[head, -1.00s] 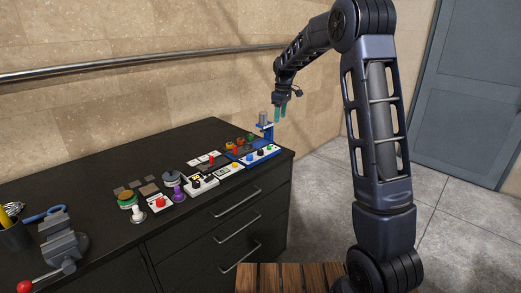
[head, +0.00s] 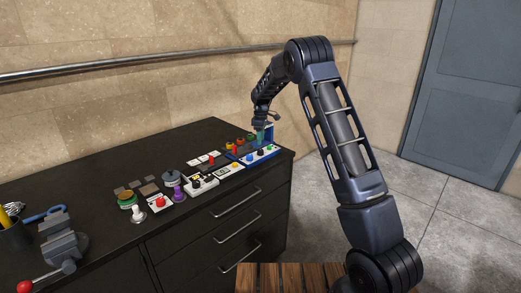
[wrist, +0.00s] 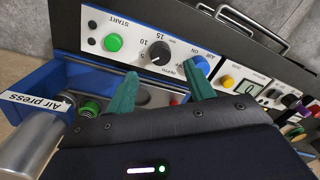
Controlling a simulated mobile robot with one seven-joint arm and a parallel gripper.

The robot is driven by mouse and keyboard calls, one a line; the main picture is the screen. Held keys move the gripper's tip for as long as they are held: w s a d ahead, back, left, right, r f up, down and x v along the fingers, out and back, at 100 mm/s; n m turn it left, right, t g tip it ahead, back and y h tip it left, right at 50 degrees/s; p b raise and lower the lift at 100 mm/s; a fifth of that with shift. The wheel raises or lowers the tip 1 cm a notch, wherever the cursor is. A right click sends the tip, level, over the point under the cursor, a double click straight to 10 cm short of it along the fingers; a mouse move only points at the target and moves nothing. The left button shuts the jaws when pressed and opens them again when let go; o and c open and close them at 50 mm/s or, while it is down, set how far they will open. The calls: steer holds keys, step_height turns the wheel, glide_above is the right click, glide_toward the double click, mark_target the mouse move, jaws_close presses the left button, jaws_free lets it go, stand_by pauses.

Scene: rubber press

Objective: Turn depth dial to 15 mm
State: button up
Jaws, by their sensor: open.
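The depth dial (wrist: 160,53) is a small black knob on the white front panel in the wrist view. My gripper (wrist: 163,78) is open, with two teal fingers pointing at the panel. The dial lies just beyond the gap between the fingertips, and nothing is held. In the head view my gripper (head: 260,137) is low over the blue air press (head: 270,131) at the counter's far right end, hiding part of it.
In the wrist view a green START button (wrist: 112,42) and a blue AIR ON button (wrist: 197,66) flank the dial. In the head view several small controls and a vise (head: 62,242) occupy the black counter (head: 95,170).

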mark_target(261, 150)
steer(key=shift+s+f, duration=0.2)
steer(key=shift+f, duration=2.85)
steer(key=c, duration=1)
steer(key=shift+o, duration=0.2)
